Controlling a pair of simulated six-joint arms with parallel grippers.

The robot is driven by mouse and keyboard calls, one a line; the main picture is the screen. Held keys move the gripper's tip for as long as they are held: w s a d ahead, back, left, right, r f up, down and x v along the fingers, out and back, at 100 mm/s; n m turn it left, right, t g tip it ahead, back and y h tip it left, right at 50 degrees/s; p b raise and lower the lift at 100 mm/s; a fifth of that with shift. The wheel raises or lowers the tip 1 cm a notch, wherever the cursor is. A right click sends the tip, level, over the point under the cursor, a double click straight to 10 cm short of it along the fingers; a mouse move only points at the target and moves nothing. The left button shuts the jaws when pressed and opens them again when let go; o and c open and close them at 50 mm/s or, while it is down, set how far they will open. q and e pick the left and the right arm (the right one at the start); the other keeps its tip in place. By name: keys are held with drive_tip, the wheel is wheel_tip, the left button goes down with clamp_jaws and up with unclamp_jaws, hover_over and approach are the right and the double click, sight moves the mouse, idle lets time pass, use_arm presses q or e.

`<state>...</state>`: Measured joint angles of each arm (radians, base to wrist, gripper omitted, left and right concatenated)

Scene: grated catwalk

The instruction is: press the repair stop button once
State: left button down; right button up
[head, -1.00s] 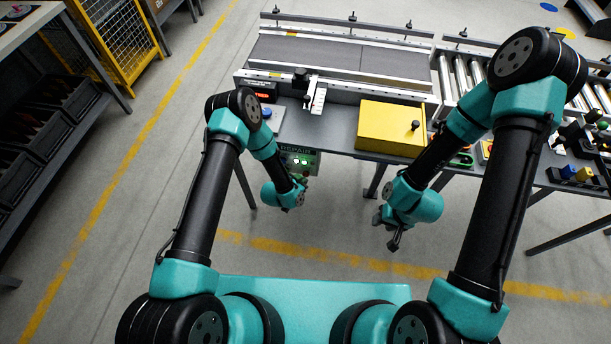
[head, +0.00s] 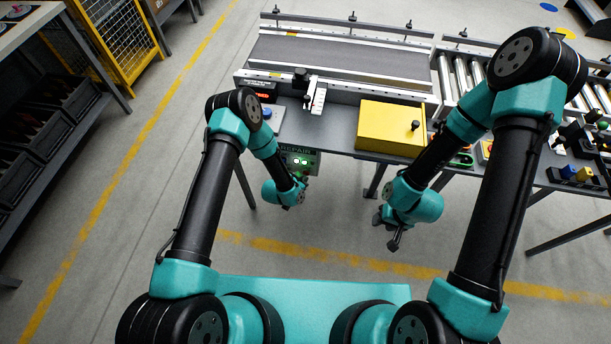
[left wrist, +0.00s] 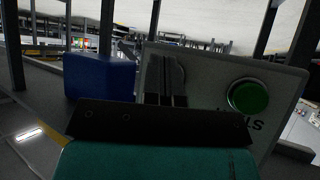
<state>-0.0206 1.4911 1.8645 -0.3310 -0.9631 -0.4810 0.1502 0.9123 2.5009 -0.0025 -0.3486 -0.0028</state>
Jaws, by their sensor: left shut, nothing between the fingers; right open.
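A green panel marked REPAIR (head: 314,157), with small lit spots, hangs at the front edge of the table in the head view. My left arm partly covers it, and I cannot make out the repair stop button there. My left gripper (head: 302,183) is just below and in front of this panel, its fingertips hard to see. In the left wrist view its fingers (left wrist: 165,88) are shut and empty before a grey plate (left wrist: 208,68). A round green button (left wrist: 248,96) sits on that plate, right of the fingers, above partly hidden lettering. My right gripper (head: 395,240) is open and empty, away from the table.
A yellow box (head: 391,128) with a black knob stands on the table, right of the panel. A conveyor belt (head: 330,55) runs behind it. A blue block (left wrist: 100,77) is left of the fingers in the left wrist view. Floor in front of the table is clear.

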use_arm(q)
drive_tip(key=shift+w, duration=0.25)
drive_tip(key=shift+s, duration=0.15)
idle(0.5)
drive_tip(key=shift+s+a, duration=0.15)
drive_tip(key=shift+s, duration=0.9)
drive_tip(key=s, duration=0.5)
drive_tip(key=shift+a, duration=0.35)
idle(0.4)
